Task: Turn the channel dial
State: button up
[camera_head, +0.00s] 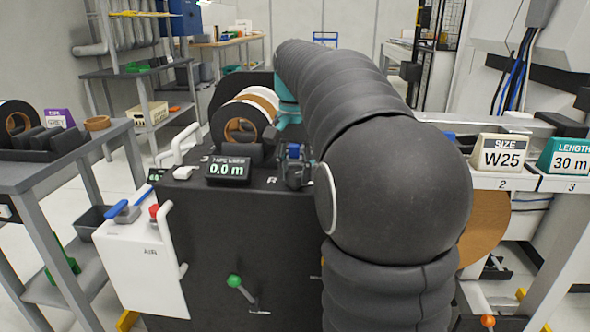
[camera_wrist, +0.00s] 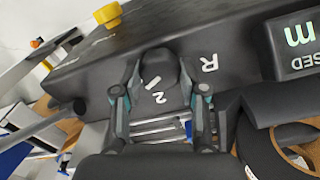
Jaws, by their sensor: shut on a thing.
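The channel dial (camera_wrist: 158,66) is a dark rounded knob on the black machine top in the wrist view. A white line and a "2" show in front of it, and a white "R" is to its right. My gripper (camera_wrist: 160,84) has one finger on each side of the knob and is shut on it. The finger contact faces are partly hidden. In the head view my arm covers much of the machine's right side, and I cannot make out the dial clearly.
The tape display (camera_head: 229,170) reads 0.0 m, left of the dial area. A tape reel (camera_head: 238,122) stands behind it. A green-knobbed lever (camera_head: 234,282) is on the machine front. SIZE W25 (camera_head: 501,153) and LENGTH 30 m (camera_head: 566,158) blocks stand at right.

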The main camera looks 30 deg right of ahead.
aim_at(295, 173)
jog(key=shift+m, duration=0.6)
jog(key=o, duration=1.2)
jog(key=shift+c, duration=0.2)
notch_tip(295, 173, up, 12)
